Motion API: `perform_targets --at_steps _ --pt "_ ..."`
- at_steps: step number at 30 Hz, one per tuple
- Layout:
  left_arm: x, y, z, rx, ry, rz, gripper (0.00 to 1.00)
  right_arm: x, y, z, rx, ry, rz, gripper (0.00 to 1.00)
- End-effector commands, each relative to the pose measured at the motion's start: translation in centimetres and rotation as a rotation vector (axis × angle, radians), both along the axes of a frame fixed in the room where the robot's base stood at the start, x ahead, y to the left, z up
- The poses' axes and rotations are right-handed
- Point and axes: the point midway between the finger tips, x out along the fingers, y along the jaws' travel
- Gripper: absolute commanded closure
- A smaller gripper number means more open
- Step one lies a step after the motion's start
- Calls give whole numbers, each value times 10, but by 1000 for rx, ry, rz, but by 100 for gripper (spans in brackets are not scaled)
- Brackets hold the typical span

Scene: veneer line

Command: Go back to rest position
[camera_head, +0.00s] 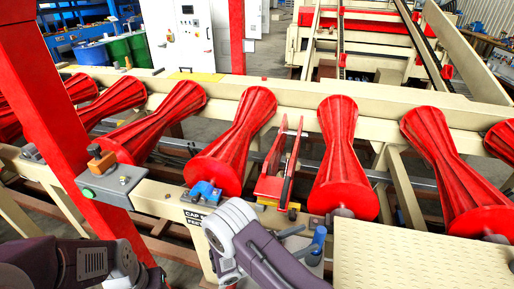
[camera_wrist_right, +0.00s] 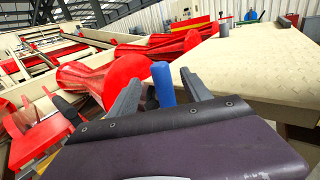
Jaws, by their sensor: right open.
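My right gripper (camera_head: 302,243) reaches in from the bottom centre of the head view, over the near beam of the roller line. Its two dark fingers are open. In the right wrist view (camera_wrist_right: 161,78) a blue upright handle (camera_wrist_right: 163,86) stands in line with the gap between the fingers. The same blue handle (camera_head: 319,238) shows beside the fingers in the head view; I cannot tell whether they touch it. My left arm (camera_head: 70,265) enters at the bottom left; its gripper is not visible.
Red ribbed rollers (camera_head: 342,150) lie in a row across the cream frame. A red bracket (camera_head: 278,170), a grey box (camera_head: 112,183) with an orange knob, and a blue fitting (camera_head: 206,191) sit nearby. A red post (camera_head: 75,125) rises at left; a cream tread plate (camera_head: 420,255) lies right.

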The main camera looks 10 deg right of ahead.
Motion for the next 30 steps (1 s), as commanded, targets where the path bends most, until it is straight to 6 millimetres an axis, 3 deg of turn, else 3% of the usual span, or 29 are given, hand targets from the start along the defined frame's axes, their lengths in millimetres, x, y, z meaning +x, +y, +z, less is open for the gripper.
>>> perform_targets --at_steps 2,4,7,9,12,15,18,21,24,30 --pt "0 0 -1 0 0 0 50 0 -7 1 5 -8 -26 43" --pt "0 0 -2 0 0 0 50 6 -16 16 41 -69 -75 43" --pt "0 0 -5 0 0 0 50 1 -42 56 105 -188 -200 43" --pt "0 0 -7 0 0 0 50 -28 -62 75 202 -271 -359 43" --pt "0 0 -10 0 0 0 50 -80 -70 74 420 -405 -607 43" --pt "0 0 -11 0 0 0 50 -119 -49 56 675 -567 -832 43" --pt "0 0 -13 0 0 0 50 -134 -9 35 938 -762 -1028 43" --pt "0 0 -13 0 0 0 50 -125 35 20 1173 -962 -1180 43" --pt "0 0 -12 0 0 0 50 -111 62 9 1295 -1084 -1274 43" --pt "0 0 -12 0 0 0 50 -80 74 7 1407 -1218 -1297 43"
